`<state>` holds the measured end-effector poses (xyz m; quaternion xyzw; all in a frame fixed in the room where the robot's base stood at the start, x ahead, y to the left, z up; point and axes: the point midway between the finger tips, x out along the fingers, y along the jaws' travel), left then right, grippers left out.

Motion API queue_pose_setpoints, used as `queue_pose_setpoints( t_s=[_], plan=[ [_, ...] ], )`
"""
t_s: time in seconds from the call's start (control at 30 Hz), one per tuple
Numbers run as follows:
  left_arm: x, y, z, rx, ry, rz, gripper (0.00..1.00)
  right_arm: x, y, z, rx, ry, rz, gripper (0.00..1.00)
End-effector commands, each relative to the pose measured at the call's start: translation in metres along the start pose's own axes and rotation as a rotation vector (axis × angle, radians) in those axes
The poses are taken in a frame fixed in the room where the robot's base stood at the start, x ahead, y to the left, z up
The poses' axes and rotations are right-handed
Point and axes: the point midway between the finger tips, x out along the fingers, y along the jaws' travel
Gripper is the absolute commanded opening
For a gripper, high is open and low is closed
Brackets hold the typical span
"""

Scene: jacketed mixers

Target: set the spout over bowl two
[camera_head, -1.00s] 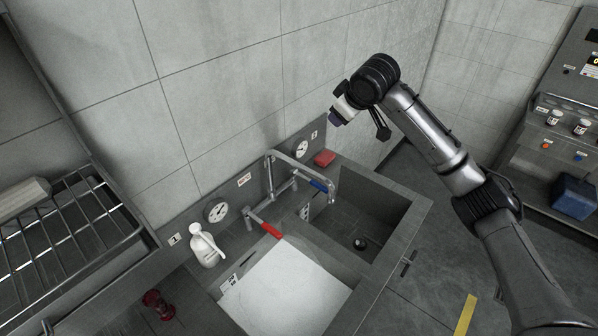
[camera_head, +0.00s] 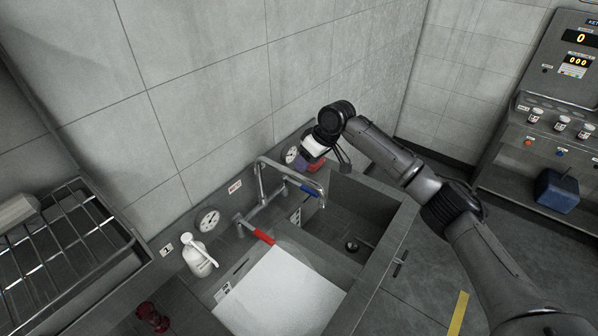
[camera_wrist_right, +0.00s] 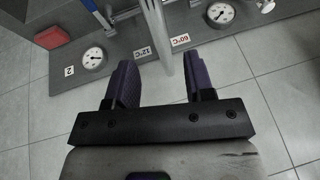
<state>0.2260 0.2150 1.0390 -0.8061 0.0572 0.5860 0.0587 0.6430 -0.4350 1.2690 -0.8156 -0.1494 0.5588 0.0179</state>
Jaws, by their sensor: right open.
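A chrome spout (camera_head: 290,173) rises from a mixer between two sink bowls, its outlet hanging over the right-hand bowl (camera_head: 372,225). The mixer has a red lever (camera_head: 264,236) and a blue lever (camera_head: 309,189). A plate marked 2 (camera_wrist_right: 69,71) is beside a gauge in the wrist view. My right gripper (camera_head: 304,165) is open, behind the spout near the wall. In the wrist view a chrome pipe (camera_wrist_right: 159,40) shows between my right gripper's fingers (camera_wrist_right: 160,85); whether they straddle it I cannot tell. My left gripper is not in view.
A white bottle (camera_head: 199,258) stands on the left ledge. A red block (camera_wrist_right: 52,37) lies near the gauge in the wrist view. A wire rack (camera_head: 60,240) is at the left, a control panel (camera_head: 570,60) at the right.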

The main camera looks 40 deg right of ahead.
Motion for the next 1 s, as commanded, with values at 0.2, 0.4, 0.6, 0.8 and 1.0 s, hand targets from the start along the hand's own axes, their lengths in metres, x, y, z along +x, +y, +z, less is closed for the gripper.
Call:
queue_pose_setpoints(
  t_s=[0.2,0.4,0.6,0.8,1.0],
  plan=[
    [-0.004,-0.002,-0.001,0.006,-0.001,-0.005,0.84,0.034,0.000,0.000,0.000,-0.002,0.000,0.48],
    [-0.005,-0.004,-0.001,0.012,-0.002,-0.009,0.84,0.051,0.000,0.000,0.000,-0.001,0.000,0.48],
    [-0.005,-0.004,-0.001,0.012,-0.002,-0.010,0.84,0.058,0.000,0.000,-0.001,0.000,0.002,0.48],
    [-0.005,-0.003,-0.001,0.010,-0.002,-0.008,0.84,0.058,0.000,0.000,-0.001,0.000,0.001,0.48],
    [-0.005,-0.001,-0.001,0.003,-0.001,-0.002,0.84,0.058,0.000,0.000,-0.001,0.000,0.001,0.35]
  ],
)
